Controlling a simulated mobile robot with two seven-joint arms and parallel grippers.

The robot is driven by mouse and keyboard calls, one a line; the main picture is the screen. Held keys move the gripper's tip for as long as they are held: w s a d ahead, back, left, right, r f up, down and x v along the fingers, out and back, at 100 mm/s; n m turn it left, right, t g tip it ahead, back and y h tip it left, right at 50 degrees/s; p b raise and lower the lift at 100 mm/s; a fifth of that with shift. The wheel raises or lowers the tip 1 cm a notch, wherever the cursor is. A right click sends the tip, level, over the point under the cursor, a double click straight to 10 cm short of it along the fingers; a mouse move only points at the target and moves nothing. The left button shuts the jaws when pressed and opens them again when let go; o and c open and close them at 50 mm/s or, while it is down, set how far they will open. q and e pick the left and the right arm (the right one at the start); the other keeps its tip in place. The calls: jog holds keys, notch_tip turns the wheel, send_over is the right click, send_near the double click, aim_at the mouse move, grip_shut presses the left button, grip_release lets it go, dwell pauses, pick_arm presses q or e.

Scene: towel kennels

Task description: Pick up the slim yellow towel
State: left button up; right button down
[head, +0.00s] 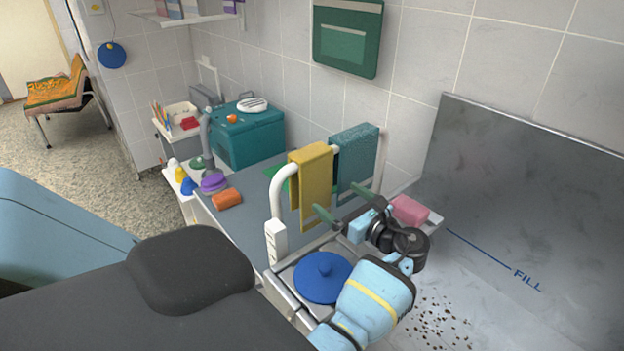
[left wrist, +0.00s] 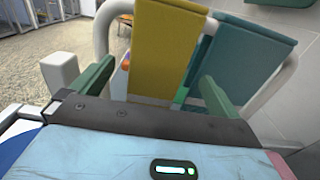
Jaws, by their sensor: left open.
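The slim yellow towel (head: 312,183) hangs over a white rail, to the left of a teal towel (head: 355,158). In the left wrist view the yellow towel (left wrist: 165,50) hangs ahead, between the lines of my two green fingers, with the teal towel (left wrist: 237,62) to its right. My left gripper (head: 342,204) is open and empty, its fingers spread in front of the towels. In the head view one fingertip overlaps the yellow towel's lower edge; I cannot tell whether they touch. My right gripper is not in view.
The white rail (head: 277,192) stands on the grey counter. A blue round lid (head: 322,277) lies below my left arm. A pink block (head: 409,210) and an orange block (head: 227,198) sit nearby. A teal box (head: 245,135) stands behind, with a tiled wall beyond.

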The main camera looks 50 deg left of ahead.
pick_arm(q)
jog(key=shift+w+a+b, duration=0.2)
jog(key=shift+a+b, duration=0.1)
jog(key=shift+a, duration=1.5)
jog(key=shift+w+a+b, duration=0.2)
jog(key=shift+a+b, duration=0.1)
jog(key=shift+a, duration=1.5)
jog(key=shift+r, duration=0.15)
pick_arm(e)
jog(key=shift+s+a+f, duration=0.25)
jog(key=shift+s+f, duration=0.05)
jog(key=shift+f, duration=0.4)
pick_arm(q)
jog(key=c, duration=0.7)
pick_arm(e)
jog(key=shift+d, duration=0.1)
pick_arm(q)
notch_tip(320, 180, up, 28)
jog(key=p, duration=0.3)
send_over(318, 182)
jog(key=d, duration=0.2)
jog(key=shift+s+a, duration=0.1)
jog(key=shift+a, duration=0.1)
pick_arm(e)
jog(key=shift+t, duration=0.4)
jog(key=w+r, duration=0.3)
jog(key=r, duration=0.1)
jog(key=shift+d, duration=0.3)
